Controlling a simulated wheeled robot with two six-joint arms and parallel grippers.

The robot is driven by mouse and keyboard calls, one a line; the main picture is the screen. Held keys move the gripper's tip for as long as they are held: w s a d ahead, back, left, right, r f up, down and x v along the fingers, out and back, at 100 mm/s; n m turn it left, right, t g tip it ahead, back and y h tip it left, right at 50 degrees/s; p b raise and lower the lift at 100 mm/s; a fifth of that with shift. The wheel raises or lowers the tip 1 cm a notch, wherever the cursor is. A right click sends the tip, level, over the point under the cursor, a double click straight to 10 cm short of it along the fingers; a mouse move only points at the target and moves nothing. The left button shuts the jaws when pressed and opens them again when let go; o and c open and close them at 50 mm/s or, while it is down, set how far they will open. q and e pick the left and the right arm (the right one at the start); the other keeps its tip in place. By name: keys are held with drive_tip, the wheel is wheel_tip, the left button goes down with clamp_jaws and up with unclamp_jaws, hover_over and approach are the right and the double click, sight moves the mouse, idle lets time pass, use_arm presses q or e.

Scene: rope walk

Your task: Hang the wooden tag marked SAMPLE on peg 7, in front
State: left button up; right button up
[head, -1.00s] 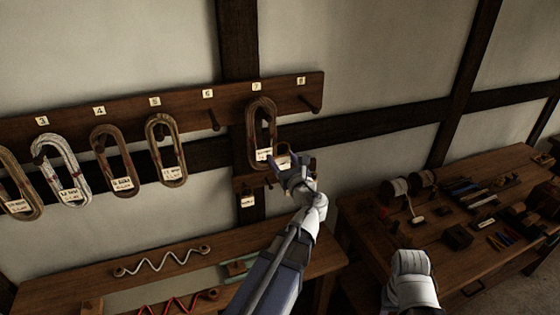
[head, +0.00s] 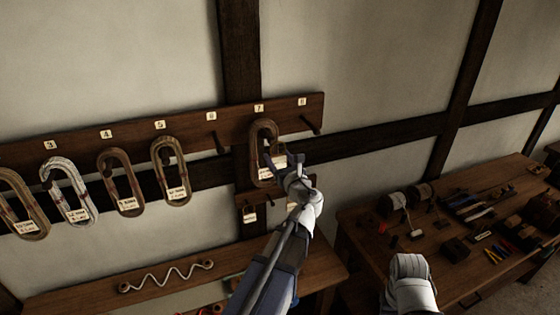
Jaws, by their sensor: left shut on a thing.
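Peg 7 is on the dark pegboard (head: 235,122), under the number label 7 (head: 259,108). A brown rope coil (head: 255,135) hangs from it and covers most of the peg. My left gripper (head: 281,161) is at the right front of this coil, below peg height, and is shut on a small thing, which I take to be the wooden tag. The fingers largely hide it, and the word SAMPLE cannot be read. My right gripper is out of view.
Pegs 6 (head: 218,142) and 8 (head: 311,124) are bare. Several labelled coils, one of them white (head: 69,191), hang to the left. A small lower rail (head: 249,199) holds a pale tag. A tool-covered workbench (head: 360,222) stands at right.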

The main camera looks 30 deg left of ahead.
use_arm(q)
drive_tip(key=f+b+x, duration=0.1)
drive_tip(key=x, duration=0.7)
drive_tip(key=shift+f, duration=0.2)
idle(0.6)
drive_tip(key=shift+w, duration=0.1)
idle(0.5)
drive_tip(key=o, duration=1.4)
drive_tip(key=shift+c, duration=0.2)
drive_tip(key=v, duration=0.8)
drive_tip(key=shift+a, duration=0.1)
